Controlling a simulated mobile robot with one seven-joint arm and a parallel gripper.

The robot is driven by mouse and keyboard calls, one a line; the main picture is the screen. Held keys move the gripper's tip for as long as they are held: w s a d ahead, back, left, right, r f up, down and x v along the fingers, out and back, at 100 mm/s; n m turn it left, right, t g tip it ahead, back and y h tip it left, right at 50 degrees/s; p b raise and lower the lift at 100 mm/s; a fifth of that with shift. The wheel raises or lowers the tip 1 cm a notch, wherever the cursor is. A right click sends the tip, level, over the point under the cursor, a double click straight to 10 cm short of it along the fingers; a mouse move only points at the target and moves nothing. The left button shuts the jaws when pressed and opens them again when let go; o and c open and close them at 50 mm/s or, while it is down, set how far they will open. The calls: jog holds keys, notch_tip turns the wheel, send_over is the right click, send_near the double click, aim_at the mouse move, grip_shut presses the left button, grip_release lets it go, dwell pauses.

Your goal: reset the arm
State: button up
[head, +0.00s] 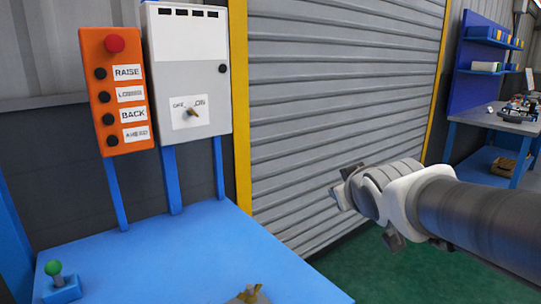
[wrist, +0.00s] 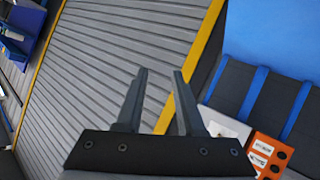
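My arm reaches in from the right in the head view, with my gripper (head: 347,188) at its end in front of the grey roller shutter (head: 335,80). In the wrist view my gripper (wrist: 158,78) has its two fingers apart with nothing between them. The gripper touches nothing that I can see. The shutter (wrist: 115,50) fills much of the wrist view behind the fingers.
A blue table (head: 170,260) bears a green-knobbed lever (head: 57,280) and a brass-coloured part (head: 250,295), cut off below. Behind stand an orange button box (head: 117,90) and a grey switch box (head: 190,75). A blue workbench (head: 495,122) is at far right. Green floor lies below my gripper.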

jog(key=s+f+m+g+p, duration=0.15)
jog(key=s+f+g, duration=0.3)
jog(key=s, duration=0.65)
jog(key=s+f+m+g+b, duration=0.1)
jog(key=s+f+m+g, duration=0.3)
jog(key=s, duration=0.7)
notch_tip(320, 180, up, 18)
jog(key=n+t+p, duration=0.1)
jog(key=p, duration=1.8)
jog(key=shift+w+p, duration=0.25)
jog(key=shift+p, duration=0.05)
jog(key=shift+r, duration=0.1)
